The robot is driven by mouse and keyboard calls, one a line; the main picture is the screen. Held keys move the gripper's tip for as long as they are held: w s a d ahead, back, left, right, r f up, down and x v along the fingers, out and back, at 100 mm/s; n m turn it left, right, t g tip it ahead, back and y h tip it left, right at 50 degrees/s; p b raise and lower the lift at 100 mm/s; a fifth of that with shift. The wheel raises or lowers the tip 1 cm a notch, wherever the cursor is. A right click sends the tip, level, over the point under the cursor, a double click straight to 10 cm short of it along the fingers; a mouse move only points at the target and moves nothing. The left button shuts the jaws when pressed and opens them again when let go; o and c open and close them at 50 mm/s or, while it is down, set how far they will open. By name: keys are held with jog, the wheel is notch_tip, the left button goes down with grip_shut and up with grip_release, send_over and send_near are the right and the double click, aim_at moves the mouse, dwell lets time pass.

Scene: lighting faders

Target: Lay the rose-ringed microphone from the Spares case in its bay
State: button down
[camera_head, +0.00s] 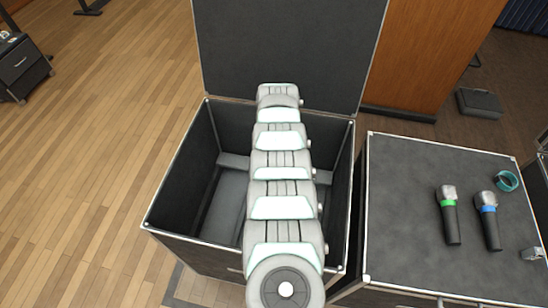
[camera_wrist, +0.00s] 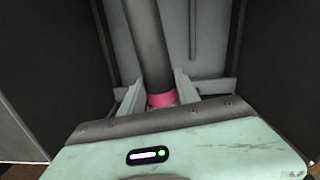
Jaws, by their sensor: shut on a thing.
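The rose-ringed microphone (camera_wrist: 150,45) shows in the wrist view as a dark grey handle with a rose ring (camera_wrist: 162,100) at its near end. My gripper (camera_wrist: 158,86) is shut on it, with one pale finger on each side close to the ring. The microphone's far end is out of the picture. In the head view my arm reaches down into the open black case (camera_head: 176,180) and hides the gripper and microphone. I cannot tell whether the microphone touches the grey floor of the case (camera_head: 226,205).
The case's lid (camera_head: 290,45) stands open at the back. To the right is a dark case top (camera_head: 400,230) carrying a green-ringed microphone (camera_head: 450,215), a blue-ringed microphone (camera_head: 489,220), a teal roll (camera_head: 507,181) and a small metal piece (camera_head: 532,253). Dark walls stand close on both sides of my gripper.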

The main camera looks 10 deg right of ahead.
jog(key=shift+m, duration=0.8)
jog(key=s+d+f+b, duration=0.3)
jog(key=s+f+b, duration=0.1)
jog(key=f, duration=0.7)
jog(key=s+d+f+b, duration=0.3)
jog(key=f+b, duration=0.3)
jog(key=f, duration=0.6)
jog(key=s+d+f+b, duration=0.4)
jog(key=f+b, duration=0.1)
jog(key=f, duration=0.7)
jog(key=shift+s+f, duration=0.15)
jog(key=shift+s, duration=0.25)
jog(key=shift+s+a+f+b, duration=0.1)
jog(key=shift+f+b, duration=0.3)
jog(key=shift+f, duration=0.2)
jog(key=c, duration=0.8)
grip_release()
